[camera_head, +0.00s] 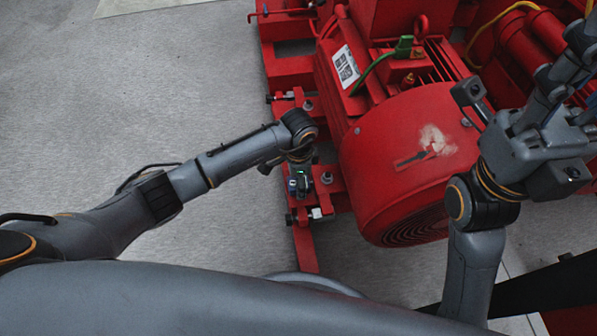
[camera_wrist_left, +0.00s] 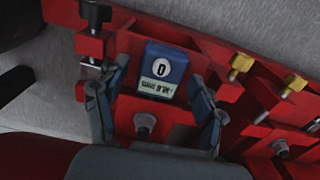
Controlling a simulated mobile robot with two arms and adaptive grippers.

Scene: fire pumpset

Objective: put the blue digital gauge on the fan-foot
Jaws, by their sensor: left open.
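The blue digital gauge (camera_wrist_left: 163,70) shows a white circle with a 0 and a small pale display. It lies on the red fan-foot (camera_wrist_left: 180,130) of the motor base, beside a bolt. My left gripper (camera_wrist_left: 157,75) is open, with one finger on each side of the gauge; gaps show between the fingers and the gauge. In the head view my left gripper (camera_head: 299,168) is over the foot, and the gauge (camera_head: 293,184) is partly hidden under it. My right gripper (camera_head: 530,145) is raised at the right, away from the gauge; its finger state is unclear.
The large red motor (camera_head: 400,160) with its rounded fan cover stands just right of my left gripper. Yellow-headed bolts (camera_wrist_left: 241,63) and a black-knobbed bolt (camera_wrist_left: 95,15) rise from the red base. The grey floor (camera_head: 150,90) at left is clear.

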